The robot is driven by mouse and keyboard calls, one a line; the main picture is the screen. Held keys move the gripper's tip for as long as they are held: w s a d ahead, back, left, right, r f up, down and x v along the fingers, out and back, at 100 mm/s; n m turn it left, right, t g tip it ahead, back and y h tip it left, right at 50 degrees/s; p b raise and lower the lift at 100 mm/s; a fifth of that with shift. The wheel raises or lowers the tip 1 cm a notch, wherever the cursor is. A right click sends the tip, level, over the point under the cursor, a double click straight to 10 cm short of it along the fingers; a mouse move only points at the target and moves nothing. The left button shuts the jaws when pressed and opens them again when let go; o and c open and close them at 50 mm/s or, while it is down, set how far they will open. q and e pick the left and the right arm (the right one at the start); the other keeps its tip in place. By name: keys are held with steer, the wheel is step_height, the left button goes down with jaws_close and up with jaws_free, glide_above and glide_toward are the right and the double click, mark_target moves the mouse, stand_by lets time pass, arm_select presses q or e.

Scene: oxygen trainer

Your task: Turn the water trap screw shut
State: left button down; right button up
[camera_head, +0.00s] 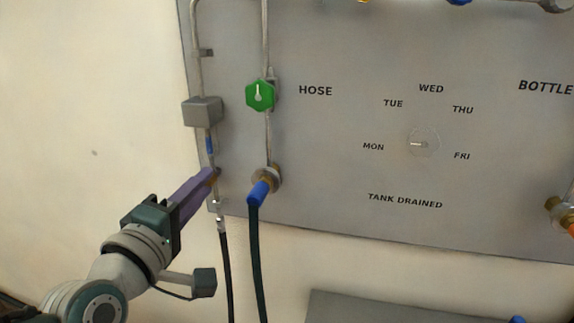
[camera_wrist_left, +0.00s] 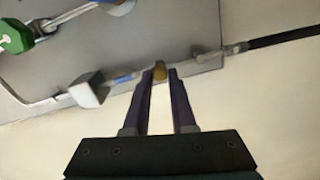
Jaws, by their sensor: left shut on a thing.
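The water trap screw appears as a small brass-yellow knob (camera_wrist_left: 160,71) between the tips of my left gripper (camera_wrist_left: 161,74) in the left wrist view. In the head view, the left gripper (camera_head: 212,174) reaches from the left to the thin pipe near the panel's lower left edge, and its purple fingers are shut on the screw and mostly hide it. A grey box (camera_head: 202,111) and a short blue section (camera_head: 209,145) sit on the same pipe above the fingers. My right gripper is not in view.
A blue hose connector (camera_head: 260,192) with a dark hose stands just right of the gripper. A green knob (camera_head: 260,95) is above it. A black hose (camera_head: 226,270) hangs below the fingers. The grey panel (camera_head: 330,150) has a clear dial (camera_head: 423,143); the wall at left is free.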

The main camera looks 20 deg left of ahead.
arm_select(q)
steer(key=m+p, duration=0.1)
steer(key=m, duration=0.5)
steer(key=shift+r+m, duration=0.1)
steer(key=shift+m, duration=0.2)
stand_by(0.5)
steer(key=c, duration=0.7)
jaws_free()
steer(key=shift+c, duration=0.2)
steer(key=s+d, duration=0.1)
steer(key=s, duration=0.8)
steer(key=shift+s+d, duration=0.25)
steer(key=shift+s, duration=0.15)
